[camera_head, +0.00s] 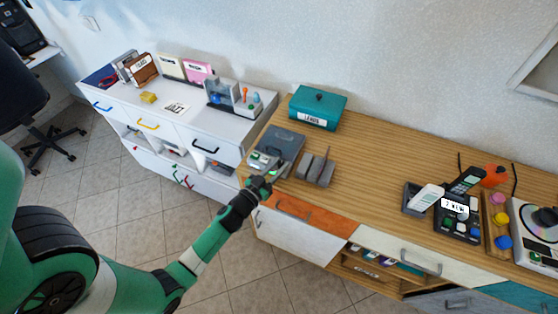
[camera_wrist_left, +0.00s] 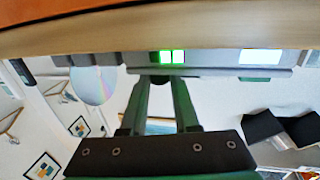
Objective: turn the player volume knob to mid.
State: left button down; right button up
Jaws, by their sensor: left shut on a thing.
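The grey device (camera_head: 281,143) that I take for the player stands at the left end of the wooden cabinet top, with small green lit parts on its front. My left gripper (camera_head: 262,183) is at the front of this device. In the left wrist view its green fingers (camera_wrist_left: 160,85) reach to the device's front edge, just below a lit green display (camera_wrist_left: 167,56). They are shut on a small dark part (camera_wrist_left: 160,78), which looks like the volume knob. The fingers mostly hide it, and its setting cannot be read. My right gripper is not in view.
Beside the device stand grey upright holders (camera_head: 315,168) and a teal box (camera_head: 317,107). A phone set (camera_head: 457,224) and a turntable (camera_head: 537,228) are at the right. The middle of the wooden top (camera_head: 370,165) is clear. A white cabinet (camera_head: 215,128) adjoins on the left.

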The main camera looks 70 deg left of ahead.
pick_arm(q)
jog(key=c, duration=0.7)
grip_release()
jog(key=p+v, duration=0.1)
jog(key=v, duration=1)
jog(key=shift+s+d, duration=0.2)
jog(key=shift+s, duration=0.1)
